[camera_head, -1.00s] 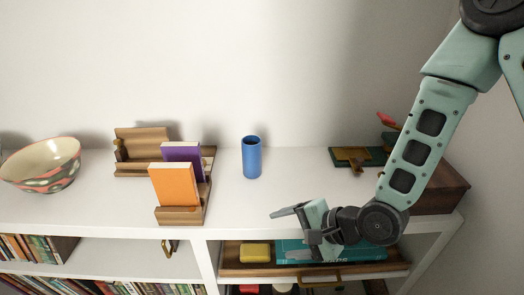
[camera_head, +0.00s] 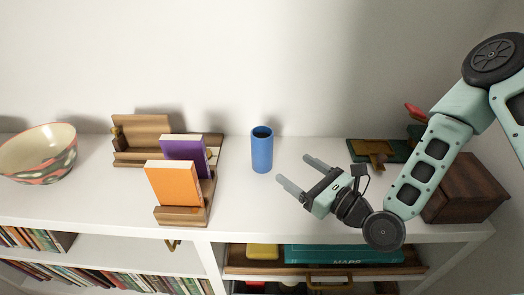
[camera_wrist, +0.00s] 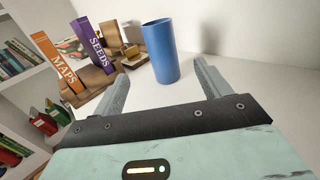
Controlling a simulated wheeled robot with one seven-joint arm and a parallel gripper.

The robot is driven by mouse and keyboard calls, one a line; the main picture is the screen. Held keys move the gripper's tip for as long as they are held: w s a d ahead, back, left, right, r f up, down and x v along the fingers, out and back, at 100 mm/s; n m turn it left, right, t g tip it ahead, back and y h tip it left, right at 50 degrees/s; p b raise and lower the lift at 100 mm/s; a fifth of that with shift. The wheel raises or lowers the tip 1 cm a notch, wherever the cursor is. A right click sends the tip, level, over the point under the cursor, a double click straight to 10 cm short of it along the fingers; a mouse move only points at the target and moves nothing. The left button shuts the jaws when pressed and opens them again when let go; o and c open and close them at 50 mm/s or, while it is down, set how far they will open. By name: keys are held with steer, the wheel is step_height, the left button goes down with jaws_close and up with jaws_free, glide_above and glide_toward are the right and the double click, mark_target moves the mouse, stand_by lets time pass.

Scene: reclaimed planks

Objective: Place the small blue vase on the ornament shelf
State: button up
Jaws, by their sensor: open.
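The small blue vase (camera_head: 262,150) is a plain upright cylinder with an open top, standing on the white shelf top near the wall. My gripper (camera_head: 296,172) is open and empty, to the right of the vase and nearer the front, with its fingers pointing toward it. In the wrist view the vase (camera_wrist: 160,52) stands beyond the gap between the fingertips (camera_wrist: 160,72), apart from both. The white top surface (camera_head: 260,205) carries the vase. I cannot tell which surface is the ornament shelf.
An orange book (camera_head: 173,184) and a purple book (camera_head: 184,154) stand in a wooden holder (camera_head: 142,129) left of the vase. A patterned bowl (camera_head: 38,153) is at far left. A wooden box (camera_head: 466,190) and a green board (camera_head: 365,150) are at right. Books fill shelves below.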

mark_target(269, 151)
steer(key=x, duration=0.8)
steer(key=shift+r+p+x, duration=0.2)
steer(key=shift+p+x, duration=0.1)
steer(key=shift+x, duration=2.8)
steer(key=shift+w, duration=0.1)
steer(key=c, duration=1.2)
